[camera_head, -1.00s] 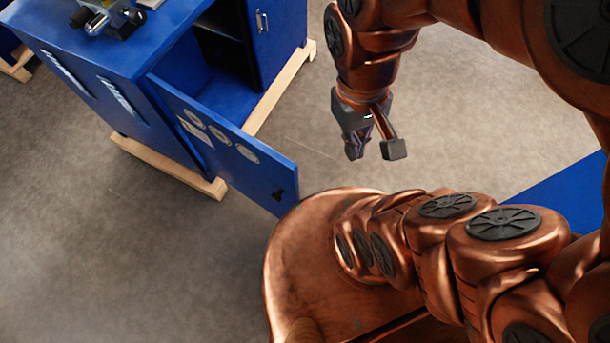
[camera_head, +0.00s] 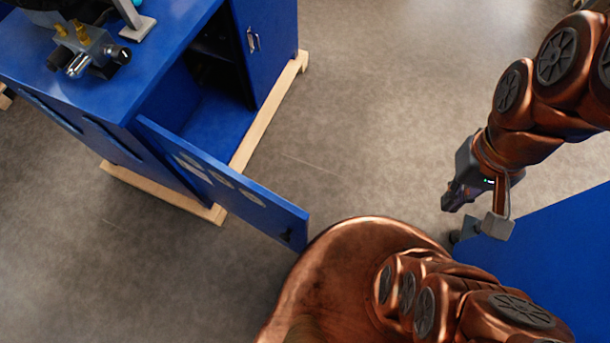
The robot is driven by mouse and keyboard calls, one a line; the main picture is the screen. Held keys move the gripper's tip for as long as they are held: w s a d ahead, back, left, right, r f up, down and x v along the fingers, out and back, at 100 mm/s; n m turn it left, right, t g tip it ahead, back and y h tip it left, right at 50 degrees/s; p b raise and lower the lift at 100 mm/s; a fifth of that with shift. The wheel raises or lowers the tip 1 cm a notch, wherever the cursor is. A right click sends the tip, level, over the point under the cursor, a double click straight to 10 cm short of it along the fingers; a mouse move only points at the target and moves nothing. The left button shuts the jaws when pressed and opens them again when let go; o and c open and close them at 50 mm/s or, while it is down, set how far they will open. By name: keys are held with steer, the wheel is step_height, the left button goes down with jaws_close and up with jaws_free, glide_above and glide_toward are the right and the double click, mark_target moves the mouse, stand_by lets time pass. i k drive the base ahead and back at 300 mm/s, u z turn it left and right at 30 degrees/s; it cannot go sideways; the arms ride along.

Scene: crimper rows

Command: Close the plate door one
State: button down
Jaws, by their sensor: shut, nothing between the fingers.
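The plate door (camera_head: 225,185) is a blue panel with pale round stickers and a small dark latch near its free end. It stands wide open from the blue cabinet (camera_head: 150,55), swung out toward my base. Behind it the open compartment (camera_head: 215,115) shows a blue floor and a dark interior. My gripper (camera_head: 462,220) is at the right, well apart from the door, with bare floor and my base between them. It points downward, shut and empty, near the edge of a blue surface.
A metal crimping device (camera_head: 85,52) stands on the cabinet top. A second cabinet door with a handle (camera_head: 265,40) is shut. Wooden skids (camera_head: 165,192) run under the cabinet. A flat blue surface (camera_head: 560,260) lies at the right. Grey floor (camera_head: 370,110) is free in the middle.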

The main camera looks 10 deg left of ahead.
mark_target(287, 224)
steer(key=k, duration=1.2)
steer(key=u, duration=2.1)
